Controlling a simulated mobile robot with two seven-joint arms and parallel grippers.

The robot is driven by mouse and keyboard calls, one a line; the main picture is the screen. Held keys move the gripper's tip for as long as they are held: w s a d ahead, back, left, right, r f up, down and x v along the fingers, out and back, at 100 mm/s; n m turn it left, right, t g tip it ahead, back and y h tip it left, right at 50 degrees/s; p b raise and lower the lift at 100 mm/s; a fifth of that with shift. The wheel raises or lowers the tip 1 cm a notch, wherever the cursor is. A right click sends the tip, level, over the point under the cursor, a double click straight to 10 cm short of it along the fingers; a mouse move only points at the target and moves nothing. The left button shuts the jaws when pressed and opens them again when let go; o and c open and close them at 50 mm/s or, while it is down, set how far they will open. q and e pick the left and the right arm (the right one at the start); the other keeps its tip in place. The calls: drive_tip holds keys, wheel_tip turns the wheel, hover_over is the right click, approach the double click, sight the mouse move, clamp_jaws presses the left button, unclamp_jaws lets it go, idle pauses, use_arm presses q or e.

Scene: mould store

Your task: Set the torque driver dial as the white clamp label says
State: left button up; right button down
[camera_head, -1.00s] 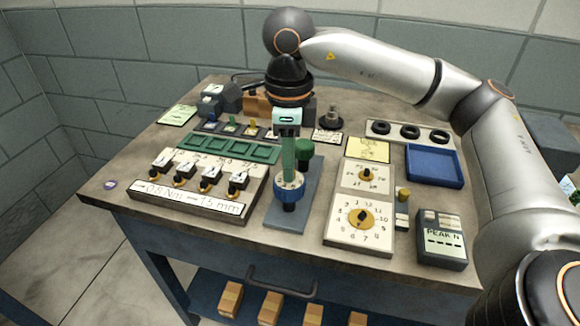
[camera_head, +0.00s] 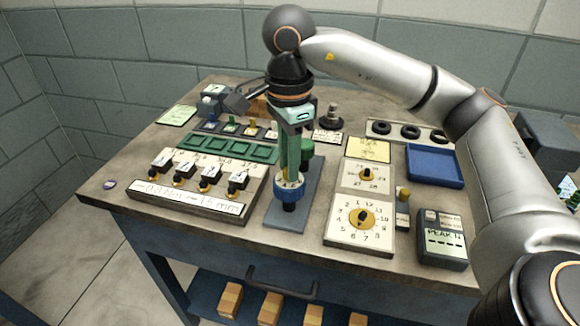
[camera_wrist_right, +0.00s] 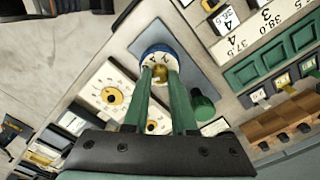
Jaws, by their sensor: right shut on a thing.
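The torque driver (camera_head: 289,193) stands on a blue-grey plate, with a blue collar and a white marked ring; it also shows in the right wrist view (camera_wrist_right: 156,50). My right gripper (camera_head: 291,174) points down on it from above. Its green fingers are shut on the driver's brass-coloured dial knob (camera_wrist_right: 158,72), and they hide part of the ring, so I cannot read its setting. The white clamp label (camera_head: 188,198) lies along the front of the clamp board; it seems to read 0.8 N·m and 15 mm. My left gripper is not in view.
A green-topped post (camera_head: 307,148) stands close behind the driver. The clamp board (camera_head: 252,187) is to the left. Two dial panels (camera_head: 340,236), a blue tray (camera_head: 435,182) and a dark PEAK N meter (camera_head: 441,256) are to the right.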

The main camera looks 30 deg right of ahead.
drive_tip(key=shift+n, duration=0.8)
drive_tip(key=n, duration=0.3)
drive_tip(key=shift+c, duration=1)
unclamp_jaws()
